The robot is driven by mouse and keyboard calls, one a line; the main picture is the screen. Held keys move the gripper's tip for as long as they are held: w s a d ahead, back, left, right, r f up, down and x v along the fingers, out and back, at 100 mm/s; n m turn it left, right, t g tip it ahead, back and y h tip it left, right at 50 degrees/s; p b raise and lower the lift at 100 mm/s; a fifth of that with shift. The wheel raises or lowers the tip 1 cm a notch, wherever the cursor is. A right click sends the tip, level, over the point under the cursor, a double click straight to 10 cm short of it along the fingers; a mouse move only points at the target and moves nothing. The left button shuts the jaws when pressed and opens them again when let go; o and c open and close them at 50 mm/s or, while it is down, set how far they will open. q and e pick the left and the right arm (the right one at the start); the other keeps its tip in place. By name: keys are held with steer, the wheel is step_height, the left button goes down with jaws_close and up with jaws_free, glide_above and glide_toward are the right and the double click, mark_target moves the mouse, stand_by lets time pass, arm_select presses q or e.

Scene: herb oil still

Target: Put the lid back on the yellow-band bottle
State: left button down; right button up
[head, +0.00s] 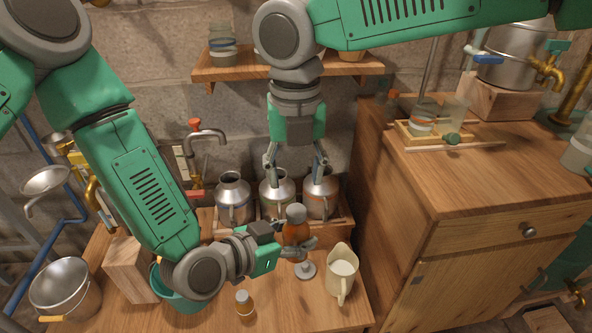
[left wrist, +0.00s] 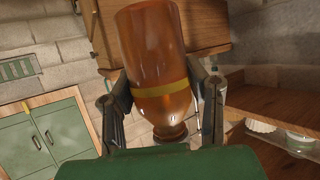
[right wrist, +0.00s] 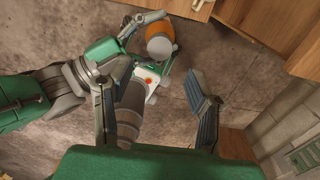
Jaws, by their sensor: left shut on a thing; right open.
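My left gripper (head: 302,246) is shut on the amber bottle (head: 296,232), holding it above the wooden bench. Its yellow band (left wrist: 160,89) shows between the fingers in the left wrist view (left wrist: 166,98). A grey round piece (head: 296,212) shows at the bottle's upper end in the head view; I cannot tell for sure whether it is the lid. My right gripper (head: 295,165) is open and empty, pointing down above and behind the bottle. In the right wrist view, the bottle (right wrist: 158,31) appears beyond the open fingers (right wrist: 155,105).
Several metal canisters (head: 234,200) stand behind the bottle, close to my right gripper. A wooden cabinet (head: 470,190) stands at the right.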

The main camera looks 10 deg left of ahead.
mark_target(295, 210)
steer(key=shift+f, duration=4)
jaws_close()
steer(key=m, duration=0.7)
steer(key=shift+m, duration=0.3)
steer(key=m, duration=0.8)
steer(key=shift+m, duration=0.3)
